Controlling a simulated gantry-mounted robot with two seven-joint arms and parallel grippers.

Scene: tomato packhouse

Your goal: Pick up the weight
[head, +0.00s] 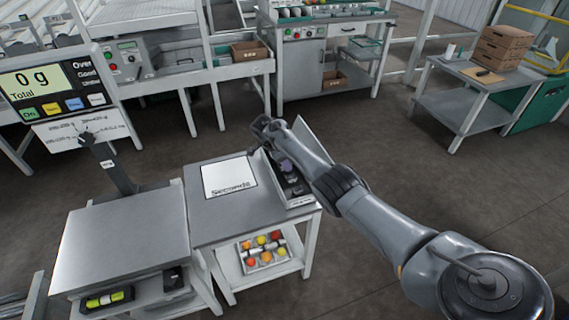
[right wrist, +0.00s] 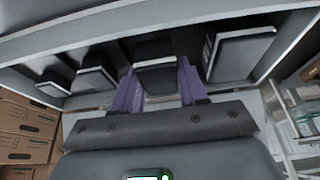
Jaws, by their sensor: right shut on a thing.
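The weights are dark blocks with pale-edged tops, standing in a row in a grey case (head: 300,202) on the right edge of the small table. In the right wrist view, my right gripper (right wrist: 158,90) has its purple fingers shut on one weight (right wrist: 157,64), one finger on each side. Other weights stand apart from it, to the left (right wrist: 95,80) and to the right (right wrist: 240,52). In the head view the right gripper (head: 287,166) is over the case, and my arm partly hides the case. Whether the held weight is clear of the case floor I cannot tell. My left gripper is out of view.
A bench scale (head: 130,235) stands left of the small table, its display (head: 38,80) reading 0 g. A white "Seconds" sheet (head: 228,178) lies beside the case. A tray of tomatoes (head: 264,252) sits on the shelf below.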

